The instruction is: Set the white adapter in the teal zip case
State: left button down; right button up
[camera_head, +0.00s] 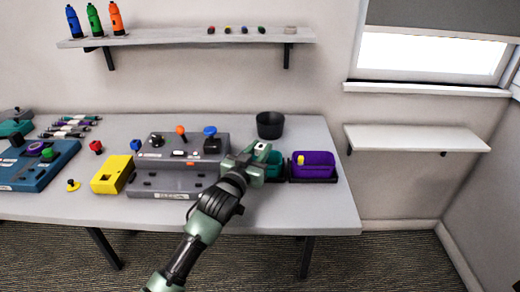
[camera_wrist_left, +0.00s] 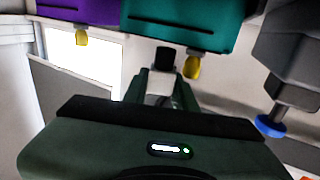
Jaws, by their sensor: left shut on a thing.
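My left gripper (camera_head: 258,158) is shut on the small white adapter (camera_head: 260,147), at the near left side of the teal zip case. In the left wrist view the adapter (camera_wrist_left: 160,88) shows as a pale block with a dark end between the fingers. The teal zip case (camera_head: 276,162) stands open on the table, partly hidden by my gripper. In the left wrist view the teal case (camera_wrist_left: 180,22), with a yellow tab, is just beyond the fingertips. I cannot tell whether the adapter touches the case. My right gripper is in neither view.
A purple case (camera_head: 318,170) stands right of the teal one. A grey control panel (camera_head: 165,182) with knobs lies left, beside a yellow box (camera_head: 112,175). The table front is clear around my forearm.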

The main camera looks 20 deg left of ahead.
pick_arm(q)
jog(key=shift+f, duration=0.45)
jog(key=c, duration=1.1)
grip_release()
jog(key=shift+c, duration=0.2)
jog(key=shift+r, duration=0.2)
jog(key=s+a, duration=0.1)
jog(key=s, duration=1.1)
jog(key=shift+a+r+b, duration=0.2)
jog(key=shift+r+b, duration=0.1)
jog(key=shift+b, duration=0.05)
